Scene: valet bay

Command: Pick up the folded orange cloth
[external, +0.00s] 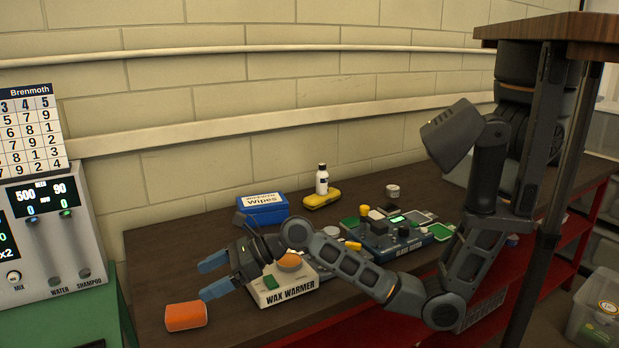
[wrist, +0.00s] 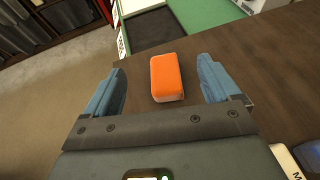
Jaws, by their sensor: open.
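The folded orange cloth (external: 186,316) lies on the dark wooden bench top near its front left corner. It looks like a thick, rounded block with a pale lower side in the wrist view (wrist: 166,77). My gripper (external: 213,277) is open, with its two blue fingers apart and nothing between them. It is above the bench, to the upper right of the cloth in the external view. In the wrist view the cloth sits ahead, between the lines of the two fingers, closer to the left one, with clear gaps on both sides. It does not appear to touch either finger.
A wax warmer (external: 285,287) stands beside and partly behind my gripper. A blue wipes box (external: 262,208), white bottle (external: 322,179) and yellow sponge (external: 321,200) stand farther back. A dispenser panel (external: 50,240) rises at left. Bare bench surrounds the cloth.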

